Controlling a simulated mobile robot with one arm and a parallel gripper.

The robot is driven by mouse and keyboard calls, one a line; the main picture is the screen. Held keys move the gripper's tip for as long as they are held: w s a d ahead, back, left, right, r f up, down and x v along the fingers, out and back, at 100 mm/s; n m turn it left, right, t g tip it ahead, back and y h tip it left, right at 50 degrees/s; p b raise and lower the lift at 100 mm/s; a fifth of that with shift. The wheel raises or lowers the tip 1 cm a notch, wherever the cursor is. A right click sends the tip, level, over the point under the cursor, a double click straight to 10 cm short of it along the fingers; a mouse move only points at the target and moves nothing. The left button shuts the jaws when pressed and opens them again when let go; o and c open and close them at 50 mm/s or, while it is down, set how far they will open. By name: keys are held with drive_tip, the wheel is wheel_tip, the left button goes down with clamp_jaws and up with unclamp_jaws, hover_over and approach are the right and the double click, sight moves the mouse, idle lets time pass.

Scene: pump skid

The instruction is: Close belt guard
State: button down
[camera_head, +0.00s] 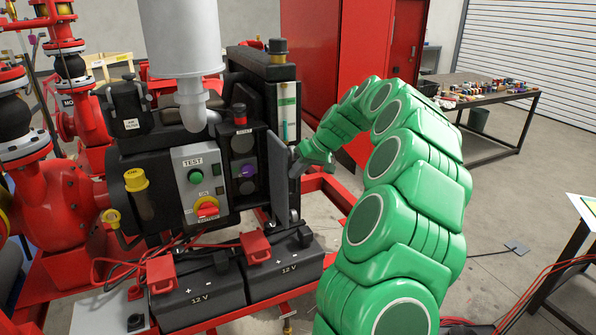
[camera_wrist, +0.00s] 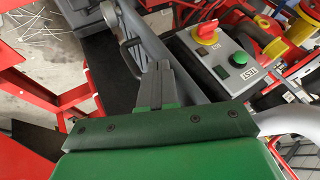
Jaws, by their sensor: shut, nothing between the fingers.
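The belt guard (camera_head: 279,178) is a grey upright panel on the engine's right side. It stands swung out, edge toward the head camera, and the dark recess with pulleys (camera_head: 246,170) beside it is exposed. In the wrist view the guard (camera_wrist: 150,38) appears as a long grey strip running diagonally just beyond the fingers. My gripper (camera_head: 297,163) is at the guard's right side, close to its outer face; I cannot tell whether it touches. In the wrist view the fingers (camera_wrist: 160,80) are together with nothing between them.
A grey TEST control box (camera_head: 200,186) with a green button and red-yellow switch is left of the recess. Two 12 V batteries (camera_head: 283,268) sit below on the red frame. A red cabinet (camera_head: 325,70) stands behind. Open floor lies to the right.

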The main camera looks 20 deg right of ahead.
drive_tip(key=shift+s+a+m+t+h, duration=0.15)
drive_tip(key=shift+a+m+t+h, duration=0.25)
drive_tip(key=shift+a+m, duration=0.85)
drive_tip(key=w+a+m+t+h, duration=0.1)
drive_tip(key=w+a+m+h, duration=0.6)
drive_tip(key=w+a+m, duration=0.4)
drive_tip(key=shift+w+a, duration=1.3)
drive_tip(key=shift+a, duration=1)
